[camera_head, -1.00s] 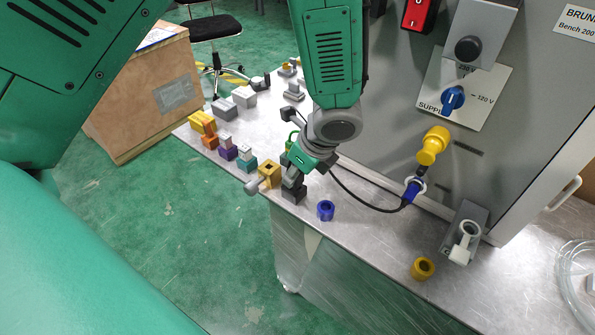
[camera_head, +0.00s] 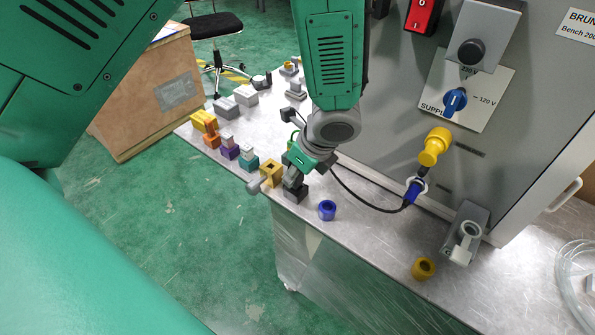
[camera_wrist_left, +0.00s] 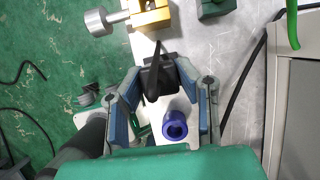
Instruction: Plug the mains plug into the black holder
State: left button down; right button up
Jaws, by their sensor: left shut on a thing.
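The black holder (camera_head: 296,195) stands near the front edge of the metal bench in the head view. My left gripper (camera_head: 298,175) points down right over it, its fingers close to the holder's top. In the left wrist view my left gripper (camera_wrist_left: 160,68) has its fingertips on both sides of a black body, the mains plug (camera_wrist_left: 158,76), with a dark cable rising from it. The fingers are shut on the plug. Plug and holder are both black and overlap, so I cannot tell how deep the plug sits. My right gripper is not seen.
A yellow block (camera_head: 271,174) with a grey knob stands just left of the holder, and a blue ring (camera_head: 327,210) just right. A black cable (camera_head: 365,204) runs to a blue connector (camera_head: 414,192) by the grey cabinet (camera_head: 530,110). A yellow ring (camera_head: 424,268) lies further right.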

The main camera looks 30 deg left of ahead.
pick_arm(q)
jog(key=shift+f+b, duration=0.3)
jog(key=shift+f, duration=0.4)
jog(key=c, duration=1.1)
grip_release()
jog(key=shift+r, duration=0.1)
notch_tip(320, 180, up, 4)
jog(key=p, duration=0.4)
jog(key=shift+f, duration=0.25)
jog(key=shift+f, duration=0.1)
